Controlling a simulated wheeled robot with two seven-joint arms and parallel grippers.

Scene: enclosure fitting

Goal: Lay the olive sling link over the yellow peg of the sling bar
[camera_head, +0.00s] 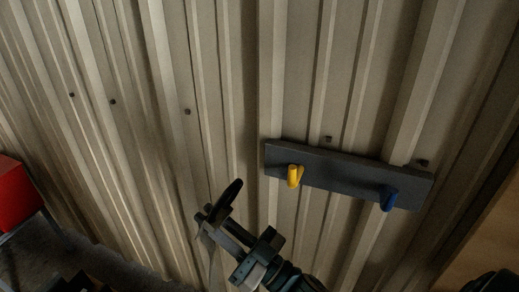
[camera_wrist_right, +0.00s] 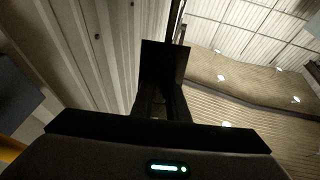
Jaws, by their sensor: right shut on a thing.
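The sling bar (camera_head: 340,172) is a dark grey plate on the corrugated wall, tilted down to the right. Its yellow peg (camera_head: 294,176) sticks out near the left end and a blue peg (camera_head: 390,200) near the right end. Nothing hangs on either peg. My right gripper (camera_head: 217,212) is left of and below the yellow peg, apart from it. It is shut on a thin, dull strip (camera_head: 213,258) that hangs down, seemingly the olive sling link; its shape is mostly unclear. In the right wrist view the dark fingers (camera_wrist_right: 165,85) hide what they hold. My left gripper is not in view.
The ribbed metal wall (camera_head: 130,130) fills most of the head view, with several small dark bolts. A red box (camera_head: 15,195) stands at the left edge. Wall left of the bar is clear.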

